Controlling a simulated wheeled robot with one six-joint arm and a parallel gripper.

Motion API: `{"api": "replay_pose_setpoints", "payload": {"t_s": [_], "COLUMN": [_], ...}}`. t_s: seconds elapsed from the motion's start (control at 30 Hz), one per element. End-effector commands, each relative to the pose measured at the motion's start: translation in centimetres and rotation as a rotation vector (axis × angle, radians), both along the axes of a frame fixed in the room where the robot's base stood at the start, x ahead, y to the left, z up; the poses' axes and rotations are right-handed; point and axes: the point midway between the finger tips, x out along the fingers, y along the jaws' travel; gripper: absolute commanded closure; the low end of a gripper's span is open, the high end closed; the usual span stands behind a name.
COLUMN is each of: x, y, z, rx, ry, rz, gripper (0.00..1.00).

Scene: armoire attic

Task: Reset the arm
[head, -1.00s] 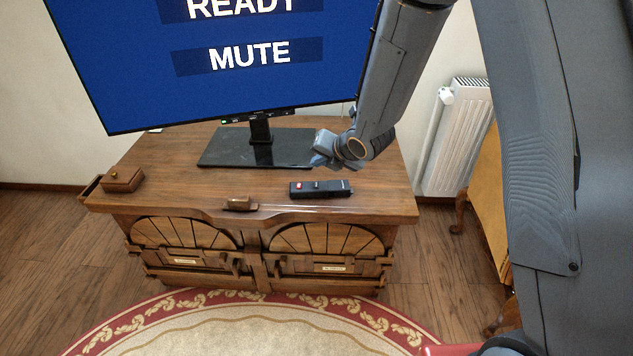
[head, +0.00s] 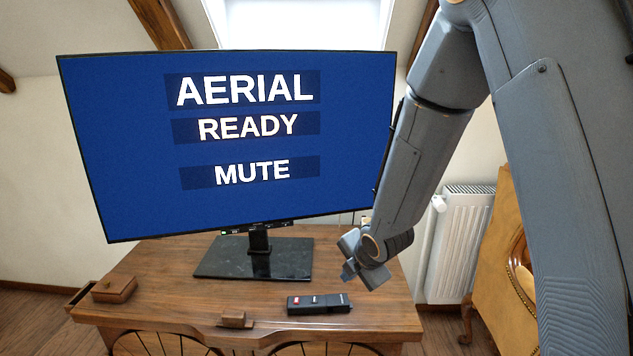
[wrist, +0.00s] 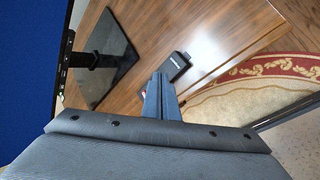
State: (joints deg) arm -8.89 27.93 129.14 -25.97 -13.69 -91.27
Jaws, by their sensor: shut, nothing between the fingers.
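My gripper (head: 349,273) hangs over the right part of the wooden cabinet top, right of the TV stand's base and above and behind the black remote. In the wrist view my gripper's fingers (wrist: 160,97) are together with nothing between them. The black remote (head: 318,304) lies on the cabinet near its front edge, apart from the gripper. It also shows in the wrist view (wrist: 176,66), partly hidden behind the fingers. The TV screen (head: 120,150) is blue and reads AERIAL, READY and MUTE.
The wooden cabinet (head: 170,262) carries the TV's black base (head: 215,262), a small wooden box (head: 114,289) at the left and a small wooden block (head: 235,320) at the front. A white radiator (head: 459,240) and a wooden chair (head: 488,235) stand at the right.

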Motion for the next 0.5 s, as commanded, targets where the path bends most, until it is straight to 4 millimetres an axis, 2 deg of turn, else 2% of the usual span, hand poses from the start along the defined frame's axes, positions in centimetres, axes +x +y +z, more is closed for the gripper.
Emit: {"api": "replay_pose_setpoints", "payload": {"t_s": [0.03, 0.2, 0.27, 0.4, 0.5], "x": [-1.4, -7.2, -9.5, -15.4, -19.6], "y": [-1.7, -6.5, -7.8, -10.1, -11.0], "z": [1.5, 4.3, 5.2, 7.4, 8.9], "rx": [0.044, 0.201, 0.253, 0.373, 0.444], "ry": [0.052, 0.227, 0.281, 0.39, 0.454], "rz": [-0.142, -0.654, -0.837, -1.273, -1.57], "gripper": [1.0, 1.0, 1.0, 1.0, 1.0]}}
